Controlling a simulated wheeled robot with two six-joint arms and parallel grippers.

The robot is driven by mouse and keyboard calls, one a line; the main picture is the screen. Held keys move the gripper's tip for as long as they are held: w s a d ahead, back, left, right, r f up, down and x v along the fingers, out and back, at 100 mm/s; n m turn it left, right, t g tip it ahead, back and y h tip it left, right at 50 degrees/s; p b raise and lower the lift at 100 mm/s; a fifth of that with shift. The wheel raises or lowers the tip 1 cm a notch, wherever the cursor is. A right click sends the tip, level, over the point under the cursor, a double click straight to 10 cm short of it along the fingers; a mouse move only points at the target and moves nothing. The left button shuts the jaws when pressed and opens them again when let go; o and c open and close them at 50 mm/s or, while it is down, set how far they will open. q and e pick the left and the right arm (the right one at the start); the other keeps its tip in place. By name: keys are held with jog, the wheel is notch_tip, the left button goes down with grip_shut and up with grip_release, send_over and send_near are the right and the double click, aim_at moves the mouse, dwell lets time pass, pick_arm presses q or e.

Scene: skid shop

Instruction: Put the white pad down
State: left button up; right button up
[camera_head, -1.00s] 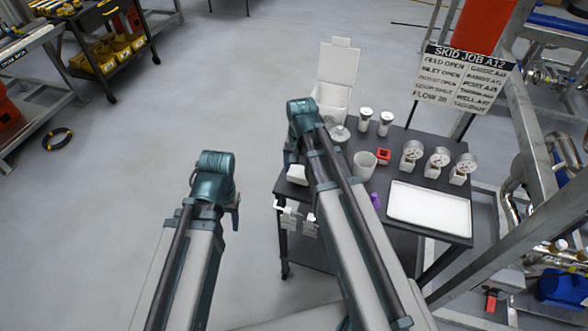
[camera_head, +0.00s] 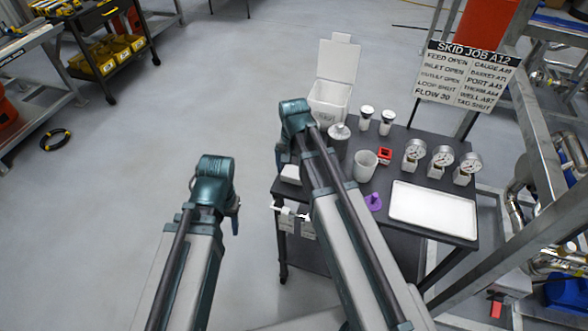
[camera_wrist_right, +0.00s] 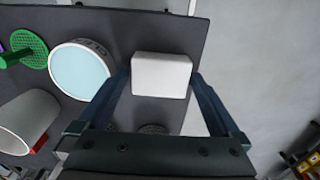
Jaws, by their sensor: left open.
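The white pad (camera_head: 291,173) is at the near left corner of the dark cart, partly hidden by my right arm. In the right wrist view the pad (camera_wrist_right: 160,75) sits between the fingertips of my right gripper (camera_wrist_right: 160,82), with a finger against each side. The dark cart top shows behind it; whether the pad touches the surface I cannot tell. In the head view my right gripper (camera_head: 283,158) is mostly hidden behind its own arm. My left gripper (camera_head: 234,212) is open and empty, left of the cart over the floor.
On the cart top (camera_head: 408,160) stand a white cup (camera_head: 365,165), a red block (camera_head: 384,155), a purple piece (camera_head: 373,202), several gauges (camera_head: 441,160), a white tray (camera_head: 432,212) and a lidded white box (camera_head: 330,98). A round pale-topped container (camera_wrist_right: 80,70) stands left of the pad.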

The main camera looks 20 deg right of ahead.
aim_at(293, 175)
pick_arm(q)
jog(key=shift+f, duration=0.25)
pick_arm(e)
jog(key=shift+f, duration=0.25)
notch_tip(293, 175, up, 14)
jog(key=s+p, duration=0.1)
jog(key=p, duration=1.3)
pick_arm(q)
notch_tip(293, 175, up, 14)
jog(key=shift+b, duration=0.3)
pick_arm(e)
jog(key=s+a+n+h, duration=0.1)
jog(key=s+a+n, duration=0.9)
jog(key=s, duration=0.3)
jog(key=shift+s+a+n, duration=0.15)
jog(key=shift+a+n, duration=0.05)
jog(key=shift+n, duration=0.1)
